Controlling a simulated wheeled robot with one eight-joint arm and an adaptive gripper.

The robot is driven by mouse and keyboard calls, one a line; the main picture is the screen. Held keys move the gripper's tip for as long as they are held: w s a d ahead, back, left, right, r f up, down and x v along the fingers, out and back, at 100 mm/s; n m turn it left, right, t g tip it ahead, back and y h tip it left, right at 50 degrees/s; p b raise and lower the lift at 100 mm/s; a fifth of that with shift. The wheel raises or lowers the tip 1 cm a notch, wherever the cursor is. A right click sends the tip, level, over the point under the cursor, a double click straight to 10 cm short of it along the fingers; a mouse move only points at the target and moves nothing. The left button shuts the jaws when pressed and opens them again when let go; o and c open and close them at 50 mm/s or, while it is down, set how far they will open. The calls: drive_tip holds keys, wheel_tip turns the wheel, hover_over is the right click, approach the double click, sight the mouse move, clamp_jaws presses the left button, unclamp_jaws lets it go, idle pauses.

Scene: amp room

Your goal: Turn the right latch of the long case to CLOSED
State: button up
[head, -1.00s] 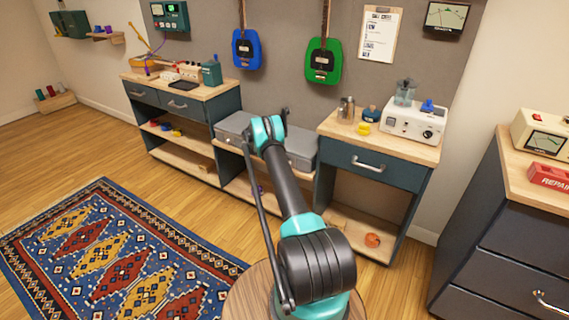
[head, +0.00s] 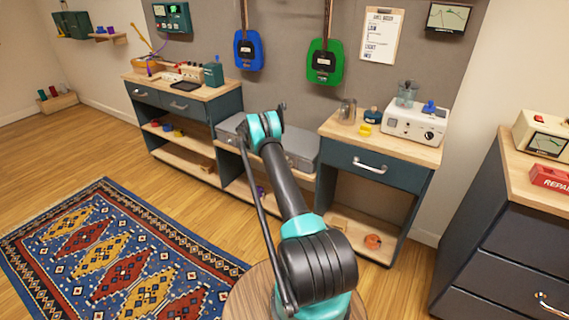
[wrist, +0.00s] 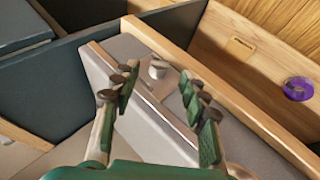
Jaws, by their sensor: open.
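The long grey case (head: 301,151) lies on the low middle section of the workbench in the head view, partly hidden behind my arm. In the wrist view the case (wrist: 128,52) runs diagonally under my gripper (wrist: 160,98). A small round grey latch knob (wrist: 158,69) stands on the case, between and just beyond my fingertips. I cannot tell whether it is the right latch, or read any marking. My gripper is open, with green fingers either side of the line to the knob and nothing between them. In the head view its fingers are hidden behind my arm.
A wooden shelf with a purple ring (wrist: 298,89) lies beside the case in the wrist view. Dark cabinet walls (wrist: 60,85) bound the other side. In the head view, drawer units flank the case, and the right one (head: 372,163) has a metal handle.

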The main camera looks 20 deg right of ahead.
drive_tip(key=v, duration=0.7)
drive_tip(key=shift+a+r, duration=0.1)
drive_tip(key=shift+r, duration=0.05)
